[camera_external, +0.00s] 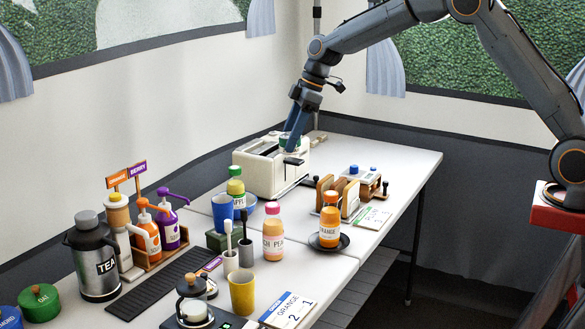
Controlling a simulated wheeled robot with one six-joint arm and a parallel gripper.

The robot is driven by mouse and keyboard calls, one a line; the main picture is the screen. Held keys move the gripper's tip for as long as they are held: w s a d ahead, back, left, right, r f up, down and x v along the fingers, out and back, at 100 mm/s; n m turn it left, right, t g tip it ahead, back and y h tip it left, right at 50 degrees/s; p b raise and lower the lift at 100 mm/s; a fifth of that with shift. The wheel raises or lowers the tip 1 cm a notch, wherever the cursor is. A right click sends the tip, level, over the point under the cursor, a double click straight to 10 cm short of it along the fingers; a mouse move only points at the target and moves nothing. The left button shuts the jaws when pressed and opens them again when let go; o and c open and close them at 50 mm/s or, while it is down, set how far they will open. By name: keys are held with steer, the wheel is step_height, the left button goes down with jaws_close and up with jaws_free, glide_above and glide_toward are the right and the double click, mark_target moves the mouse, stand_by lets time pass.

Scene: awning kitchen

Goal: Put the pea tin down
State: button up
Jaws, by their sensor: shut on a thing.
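My gripper (292,146) is at the far end of the table, pointing down over the white toaster (262,172). Its blue fingers are shut on a small green thing, which I take to be the pea tin (284,140). The fingers hide much of the tin, and its label cannot be read. The tin shows at the toaster's top, towards its back right. I cannot tell whether it touches the toaster or is held above or behind it.
A wooden rack (341,195) stands right of the toaster. Nearer are a green-capped bottle (236,187), a blue cup (222,212), a pink-capped bottle (272,238) and an orange bottle (330,226) on a dark saucer. The table's far right (385,152) is clear.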

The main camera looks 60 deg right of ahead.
steer(key=s+a+n, duration=0.1)
steer(key=s+a, duration=0.3)
steer(key=a, duration=0.7)
steer(key=s+a+n+g+y, duration=0.15)
steer(key=s+a, duration=0.25)
steer(key=a, duration=0.7)
steer(key=s+a+n+h, duration=0.15)
steer(key=s+a, duration=0.25)
steer(key=a, duration=0.7)
steer(key=shift+y, duration=0.5)
step_height(320, 180, down, 16)
steer(key=shift+d+f+p, duration=0.1)
steer(key=shift+f+p, duration=0.05)
steer(key=shift+p, duration=0.15)
steer(key=shift+f+p, duration=0.45)
steer(key=shift+f, duration=2)
steer(key=shift+f, duration=0.1)
steer(key=o, duration=1.1)
steer(key=shift+o, duration=0.2)
